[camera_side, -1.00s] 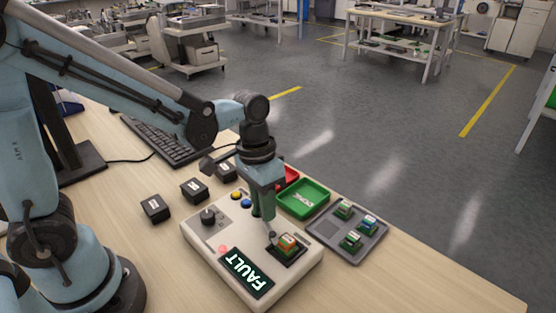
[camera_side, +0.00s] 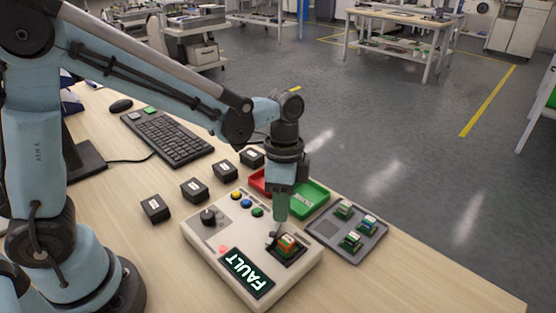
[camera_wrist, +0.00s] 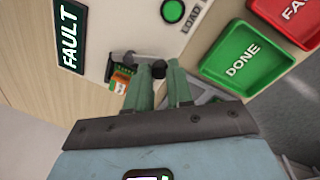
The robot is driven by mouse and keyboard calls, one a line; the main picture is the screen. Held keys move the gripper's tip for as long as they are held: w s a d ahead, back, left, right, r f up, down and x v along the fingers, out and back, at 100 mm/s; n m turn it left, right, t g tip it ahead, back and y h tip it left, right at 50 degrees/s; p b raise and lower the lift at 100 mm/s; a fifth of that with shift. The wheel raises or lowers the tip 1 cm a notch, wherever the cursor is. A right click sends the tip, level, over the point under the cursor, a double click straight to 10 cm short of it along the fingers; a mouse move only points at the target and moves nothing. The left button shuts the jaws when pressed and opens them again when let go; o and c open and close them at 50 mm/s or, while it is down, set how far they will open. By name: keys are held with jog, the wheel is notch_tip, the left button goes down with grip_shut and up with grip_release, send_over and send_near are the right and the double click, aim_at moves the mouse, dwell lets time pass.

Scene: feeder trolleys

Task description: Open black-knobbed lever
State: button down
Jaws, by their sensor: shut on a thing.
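The black-knobbed lever (camera_side: 272,239) is on the white tester box (camera_side: 213,255), beside a socket holding a small green and orange board (camera_side: 287,244). In the wrist view the lever's grey bar (camera_wrist: 128,58) lies next to the board (camera_wrist: 121,80), and its black knob (camera_wrist: 158,69) shows between my fingertips. My gripper (camera_side: 279,220) points down at the lever; in the wrist view its two green fingers (camera_wrist: 159,77) are shut on the knob. The box's display (camera_side: 246,272) reads FAULT.
A green DONE tray (camera_side: 318,204) and a red tray (camera_side: 259,184) stand behind the box. A grey tray (camera_side: 375,252) with several small boards is to the right. Small black boxes (camera_side: 155,209) and a keyboard (camera_side: 165,138) lie to the left. The front right tabletop is clear.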

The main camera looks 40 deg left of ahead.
jog(key=shift+w+d+m, duration=0.1)
jog(key=shift+d+m, duration=0.05)
jog(key=shift+m, duration=0.15)
dwell(0.4)
jog(key=c, duration=1)
grip_release()
notch_tip(320, 180, up, 12)
jog(key=w, duration=0.1)
jog(key=shift+w+a, duration=0.15)
jog(key=shift+a, duration=0.3)
